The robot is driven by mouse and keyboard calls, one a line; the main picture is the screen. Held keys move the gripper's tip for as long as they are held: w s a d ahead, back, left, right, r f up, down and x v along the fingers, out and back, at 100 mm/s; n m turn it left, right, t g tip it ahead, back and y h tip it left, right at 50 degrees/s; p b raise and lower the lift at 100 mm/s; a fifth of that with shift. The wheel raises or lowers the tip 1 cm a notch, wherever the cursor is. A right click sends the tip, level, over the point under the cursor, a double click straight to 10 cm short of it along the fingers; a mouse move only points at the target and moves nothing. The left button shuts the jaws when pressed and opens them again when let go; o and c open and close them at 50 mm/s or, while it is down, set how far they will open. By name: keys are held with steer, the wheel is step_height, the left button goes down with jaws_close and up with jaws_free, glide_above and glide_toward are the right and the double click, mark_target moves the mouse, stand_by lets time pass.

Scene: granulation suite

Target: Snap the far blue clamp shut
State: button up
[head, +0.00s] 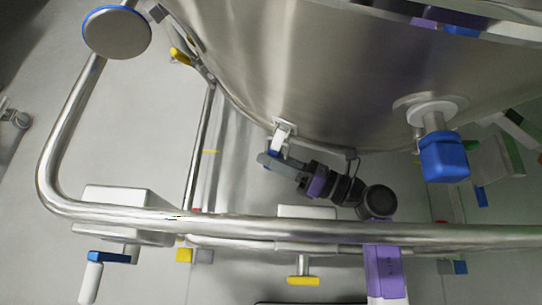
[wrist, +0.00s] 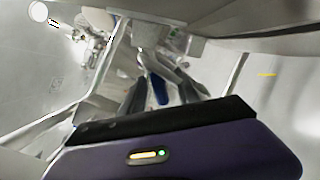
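A clamp with a pale metal bracket (head: 283,132) is fixed to the lower edge of the large steel vessel (head: 300,60). A small blue part (head: 271,154) shows just below it, partly hidden by my gripper. My gripper (head: 268,161) reaches in from the lower right, right beside the clamp. In the wrist view, my gripper's two dark fingers (wrist: 160,92) stand apart, with a blue lever (wrist: 158,88) between them, below the pale bracket (wrist: 150,50). I cannot tell whether either finger touches the lever.
A thick steel rail (head: 240,225) runs across in front of the vessel and bends up at the left. A blue block (head: 443,157) juts from the vessel at the right. A blue-rimmed disc (head: 117,33) stands at the upper left. Yellow-ended handles hang below the rail.

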steer(key=shift+w+a, duration=0.1)
steer(key=shift+a, duration=0.1)
steer(key=shift+c, duration=0.2)
jaws_close()
stand_by(1.2)
